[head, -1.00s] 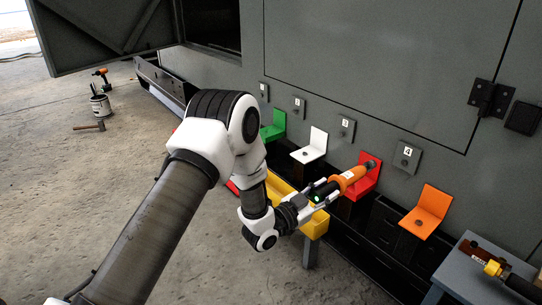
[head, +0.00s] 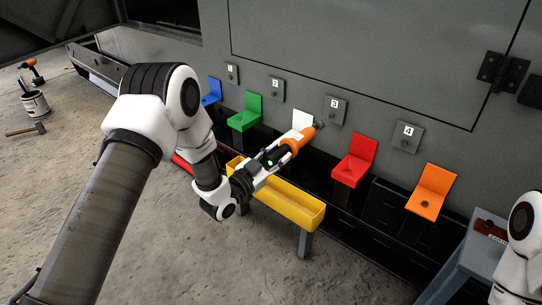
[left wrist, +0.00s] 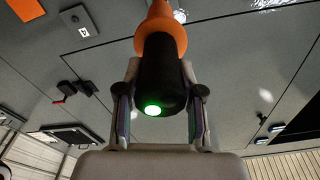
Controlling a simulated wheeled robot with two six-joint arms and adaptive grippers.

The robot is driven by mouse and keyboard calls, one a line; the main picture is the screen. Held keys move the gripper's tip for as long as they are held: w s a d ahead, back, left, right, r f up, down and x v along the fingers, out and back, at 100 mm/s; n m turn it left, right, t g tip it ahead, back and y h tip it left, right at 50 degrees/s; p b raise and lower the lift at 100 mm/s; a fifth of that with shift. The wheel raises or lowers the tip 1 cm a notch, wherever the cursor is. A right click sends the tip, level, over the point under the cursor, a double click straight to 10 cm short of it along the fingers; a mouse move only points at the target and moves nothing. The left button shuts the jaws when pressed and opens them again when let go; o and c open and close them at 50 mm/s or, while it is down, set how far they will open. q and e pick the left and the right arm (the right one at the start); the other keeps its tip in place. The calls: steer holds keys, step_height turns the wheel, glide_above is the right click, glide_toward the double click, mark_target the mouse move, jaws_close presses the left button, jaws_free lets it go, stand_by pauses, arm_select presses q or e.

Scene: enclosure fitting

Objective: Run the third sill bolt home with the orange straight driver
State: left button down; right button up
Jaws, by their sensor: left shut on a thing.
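My left gripper (head: 268,166) is shut on the orange straight driver (head: 294,140), around its black body. The driver slants up and right, its dark tip overlapping the white bracket and the wall near the plate marked 3 (head: 335,108). I cannot tell whether the tip touches anything. In the left wrist view the black body with a lit green lamp (left wrist: 160,85) lies between my fingers. The red bracket (head: 355,160) is right of the tip; the white bracket (head: 303,119) is partly hidden behind the driver. The third bolt cannot be made out. My right gripper is out of view.
Blue (head: 211,92), green (head: 246,112) and orange (head: 432,190) brackets share the row along the grey wall. A yellow trough (head: 290,205) stands below my left gripper. A blue-grey table (head: 462,262) is at right, beside my right arm. Floor at left is largely open.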

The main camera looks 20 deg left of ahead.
mark_target(288, 145)
arm_select(q)
steer(key=shift+b+x, duration=0.6)
steer(key=shift+x, duration=2.15)
steer(key=shift+w+a+f, duration=0.1)
steer(key=shift+f, duration=0.05)
steer(key=shift+r, duration=0.25)
steer(key=shift+w+d, duration=0.2)
steer(key=shift+w, duration=0.25)
steer(key=shift+w+d, duration=0.15)
steer(key=shift+w, duration=0.3)
stand_by(1.1)
steer(key=shift+r, duration=0.1)
stand_by(0.3)
steer(key=shift+p, duration=0.3)
stand_by(1.3)
